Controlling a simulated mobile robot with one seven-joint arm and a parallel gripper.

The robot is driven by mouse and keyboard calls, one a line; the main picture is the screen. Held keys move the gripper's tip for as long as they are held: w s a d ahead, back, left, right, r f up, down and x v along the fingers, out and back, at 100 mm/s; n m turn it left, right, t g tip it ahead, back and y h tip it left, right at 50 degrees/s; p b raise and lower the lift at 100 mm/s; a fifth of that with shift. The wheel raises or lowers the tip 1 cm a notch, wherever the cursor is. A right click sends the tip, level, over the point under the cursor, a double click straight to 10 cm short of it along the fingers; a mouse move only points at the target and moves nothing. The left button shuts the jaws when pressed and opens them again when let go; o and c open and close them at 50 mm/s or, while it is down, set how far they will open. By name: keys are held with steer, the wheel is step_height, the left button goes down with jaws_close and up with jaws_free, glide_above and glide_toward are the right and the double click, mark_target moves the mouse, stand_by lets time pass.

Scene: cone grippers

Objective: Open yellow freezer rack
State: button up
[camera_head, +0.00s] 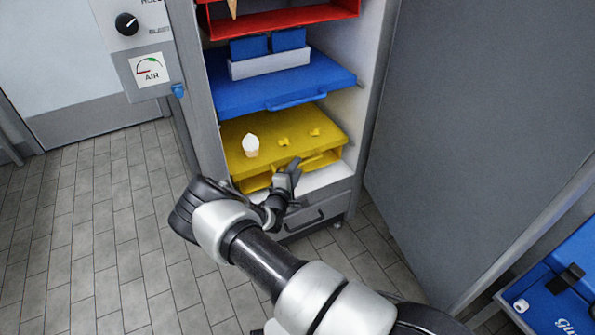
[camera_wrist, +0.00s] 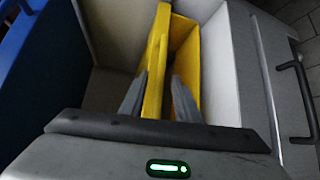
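The yellow rack (camera_head: 270,137) is a shelf-like tray low in the open freezer, with a yellow handle bar (camera_head: 320,160) along its front edge. A white cone-shaped item (camera_head: 251,146) stands on its left part. My gripper (camera_head: 290,172) is at the front of the yellow rack, partly covering the handle. In the wrist view, the gripper (camera_wrist: 161,80) has its two dark fingers apart, one on each side of a yellow bar (camera_wrist: 154,85). A gap shows between the bar and the right finger. The bar's end near the palm is partly hidden.
A blue rack (camera_head: 225,92) with a white box (camera_head: 270,64) sits above, and a red rack (camera_head: 285,18) above that. The grey freezer door (camera_head: 465,120) stands open at right. A blue case (camera_head: 560,290) is at lower right. Tiled floor at left is free.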

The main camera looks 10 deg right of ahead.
steer(key=shift+w+d+f, duration=0.1)
steer(key=shift+w+d, duration=0.15)
steer(key=shift+w, duration=0.25)
jaws_close()
